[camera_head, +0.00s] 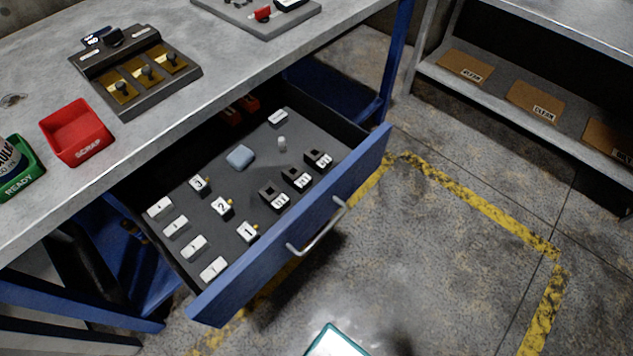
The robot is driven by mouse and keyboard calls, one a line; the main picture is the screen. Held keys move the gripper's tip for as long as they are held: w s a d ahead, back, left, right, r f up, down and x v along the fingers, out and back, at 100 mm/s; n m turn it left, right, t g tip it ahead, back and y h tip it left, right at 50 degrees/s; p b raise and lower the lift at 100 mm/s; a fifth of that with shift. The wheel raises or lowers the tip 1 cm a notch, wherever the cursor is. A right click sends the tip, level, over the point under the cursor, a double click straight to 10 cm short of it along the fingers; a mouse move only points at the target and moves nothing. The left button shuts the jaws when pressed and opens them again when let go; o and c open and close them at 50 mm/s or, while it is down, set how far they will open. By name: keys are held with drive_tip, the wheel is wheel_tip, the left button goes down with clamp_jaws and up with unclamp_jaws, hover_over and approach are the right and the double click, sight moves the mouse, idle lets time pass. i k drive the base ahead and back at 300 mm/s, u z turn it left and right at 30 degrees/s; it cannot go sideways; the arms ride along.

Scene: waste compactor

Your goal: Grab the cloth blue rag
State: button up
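A small light-blue folded piece (240,157), which looks like the blue cloth rag, lies flat on the dark bottom of the open drawer. It sits toward the back middle, apart from the parts around it. The blue-fronted drawer (300,240) is pulled out from under the grey workbench. My gripper is not in view, so its opening and what it holds cannot be seen.
The drawer also holds numbered blocks (222,207), black parts (297,179) and several white pieces (176,225). A red SCRAP bin (76,133) stands on the bench. A shelf (500,96) with labelled mats is at right.

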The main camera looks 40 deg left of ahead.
sight(241, 157)
drive_tip(key=u, duration=0.05)
drive_tip(key=i, duration=1.3)
drive_tip(key=u, duration=2.8)
